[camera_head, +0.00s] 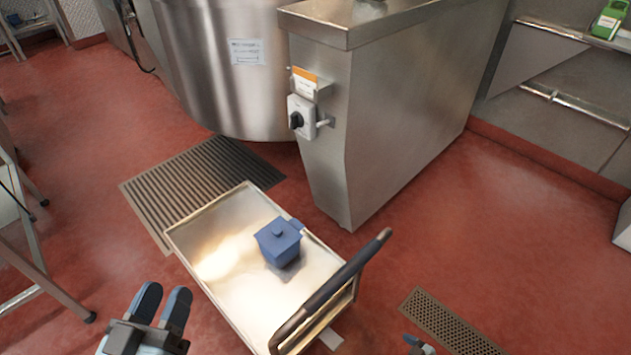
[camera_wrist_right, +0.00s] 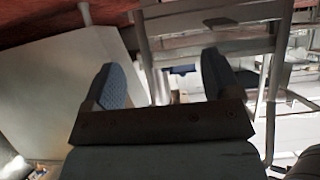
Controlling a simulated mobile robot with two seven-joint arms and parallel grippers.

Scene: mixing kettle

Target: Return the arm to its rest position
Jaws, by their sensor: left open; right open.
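My left gripper (camera_head: 164,293) is at the bottom left of the head view. Its two dark fingers stand apart with nothing between them. It is to the left of the trolley and apart from it. My right gripper (camera_head: 418,344) shows only as a small tip at the bottom edge, right of the trolley handle. In the right wrist view my right gripper (camera_wrist_right: 162,75) has its two blue-padded fingers wide apart and nothing held. The rest of the right arm is hidden in the head view.
A flat trolley (camera_head: 225,305) carries a blue lidded box (camera_head: 278,243); its dark handle (camera_head: 335,288) rises between my grippers. A steel kettle (camera_head: 225,60) and a steel cabinet (camera_head: 385,110) stand behind. A metal frame (camera_head: 40,270) is at left.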

